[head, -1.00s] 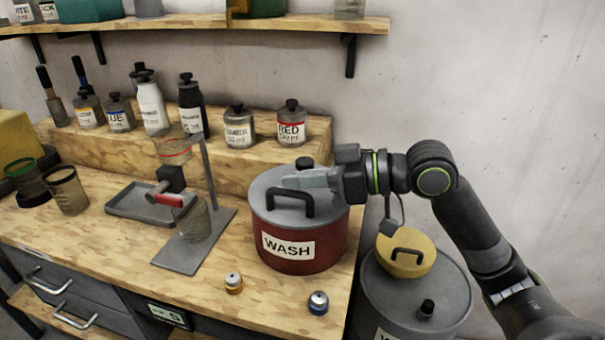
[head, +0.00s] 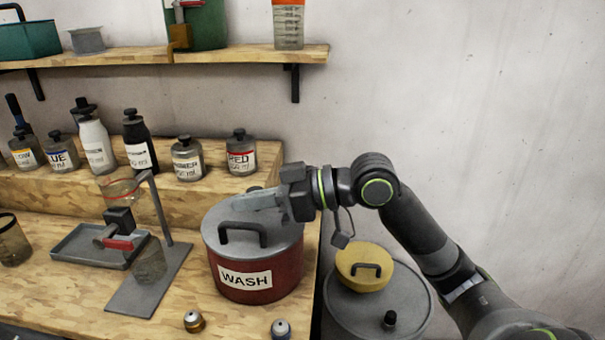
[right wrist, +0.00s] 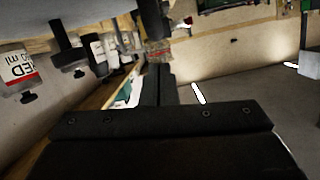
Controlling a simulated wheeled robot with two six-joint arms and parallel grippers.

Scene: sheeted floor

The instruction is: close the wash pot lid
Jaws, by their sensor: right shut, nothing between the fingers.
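The red wash pot (head: 285,275) stands on the bench with a white WASH label on its front. Its grey lid (head: 216,233) with a black handle (head: 243,234) lies on top and looks flat on the rim. My right gripper (head: 240,203) reaches in from the right and lies across the far part of the lid, behind the handle. Its fingers are shut and empty; whether they touch the lid I cannot tell. The shut fingers also show in the right wrist view (right wrist: 158,85). My left gripper is not in view.
Several labelled bottles stand on the raised step behind, including the RED bottle (head: 241,153). A stand with a funnel (head: 120,190) and a tray (head: 90,247) are left of the pot. Two small capped jars are in front.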

